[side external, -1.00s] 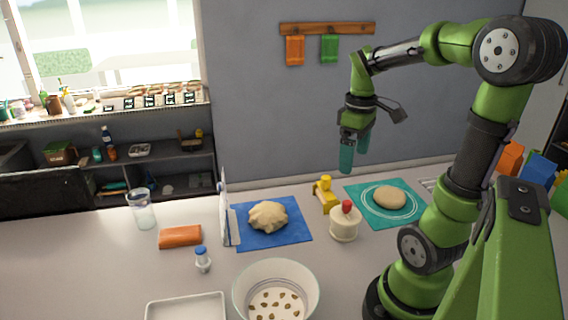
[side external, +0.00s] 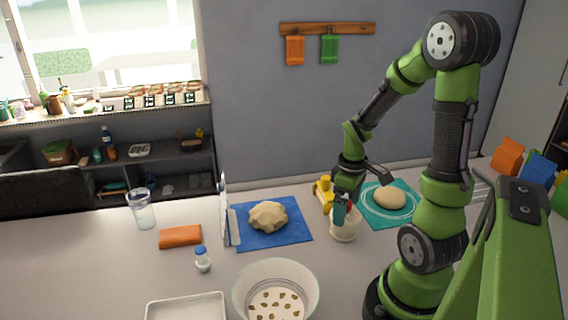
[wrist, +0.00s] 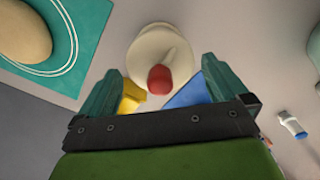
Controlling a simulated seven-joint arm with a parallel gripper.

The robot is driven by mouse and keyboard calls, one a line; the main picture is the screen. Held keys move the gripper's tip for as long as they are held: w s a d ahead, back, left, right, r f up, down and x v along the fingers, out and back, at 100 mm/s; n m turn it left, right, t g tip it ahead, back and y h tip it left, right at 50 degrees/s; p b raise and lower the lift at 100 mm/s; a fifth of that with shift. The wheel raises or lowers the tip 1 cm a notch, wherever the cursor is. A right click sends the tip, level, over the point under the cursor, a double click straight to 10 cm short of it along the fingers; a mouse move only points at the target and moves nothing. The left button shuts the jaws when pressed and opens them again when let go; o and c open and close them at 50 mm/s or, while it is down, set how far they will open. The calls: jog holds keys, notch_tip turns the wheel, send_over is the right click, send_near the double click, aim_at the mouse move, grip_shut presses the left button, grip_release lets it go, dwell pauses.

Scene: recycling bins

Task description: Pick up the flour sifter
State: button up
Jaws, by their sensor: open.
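The flour sifter appears to be the cream round container with a red knob (side external: 344,230). It stands upright on the counter between the blue and teal mats. In the wrist view the sifter (wrist: 151,45) lies ahead of the fingers, with its red knob between them. My gripper (side external: 346,212) is right at the sifter's top in the side view, partly hiding it and its knob. In the wrist view my gripper (wrist: 160,68) has its two teal fingers wide apart with nothing clamped. I cannot tell whether a finger touches the sifter.
A yellow object (side external: 323,196) stands close behind the sifter. Dough lies on a blue mat (side external: 290,236) to the left and on a teal mat (side external: 408,213) to the right.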

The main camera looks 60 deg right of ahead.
notch_tip(320, 180, down, 2)
jog(key=shift+f, duration=0.2)
jog(key=c, duration=1.1)
jog(key=shift+c, duration=0.2)
jog(key=shift+r, duration=0.15)
notch_tip(320, 180, up, 10)
jog(key=shift+f, duration=0.1)
